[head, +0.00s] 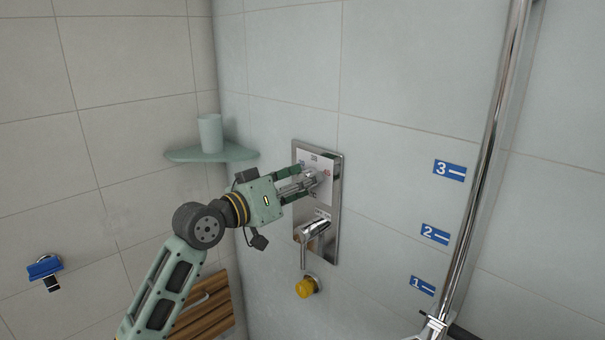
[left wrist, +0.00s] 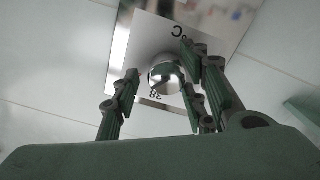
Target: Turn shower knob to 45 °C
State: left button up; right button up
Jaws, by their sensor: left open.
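The round chrome shower knob (left wrist: 165,77) sits on a pale dial plate in the upper part of a chrome wall panel (head: 333,212). In the left wrist view a "38" shows on the plate below the knob and a "C" above it. My left gripper (head: 303,181) reaches in from the left in front of the dial. Its fingers are open, one on each side of the knob; I cannot tell whether they touch it. In the head view the gripper hides much of the knob and part of the dial. My right gripper is not in view.
A chrome lever (head: 312,231) is below the dial, with a yellow knob (head: 306,287) under the panel. A corner shelf (head: 190,155) holds a cup (head: 210,133). A chrome rail (head: 486,150) stands right, beside blue number signs (head: 450,171). A wooden slatted seat (head: 207,313) is lower left.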

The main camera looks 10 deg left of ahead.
pick_arm(q)
jog(key=shift+c, duration=0.5)
jog(key=c, duration=0.9)
jog(key=m+b, duration=0.2)
jog(key=m, duration=0.2)
jog(key=shift+f+m, duration=0.15)
jog(key=shift+m, duration=0.25)
jog(key=o, duration=0.9)
jog(key=shift+c, duration=0.2)
jog(key=shift+o, duration=0.7)
jog(key=shift+s+d, duration=0.1)
jog(key=shift+d, duration=0.05)
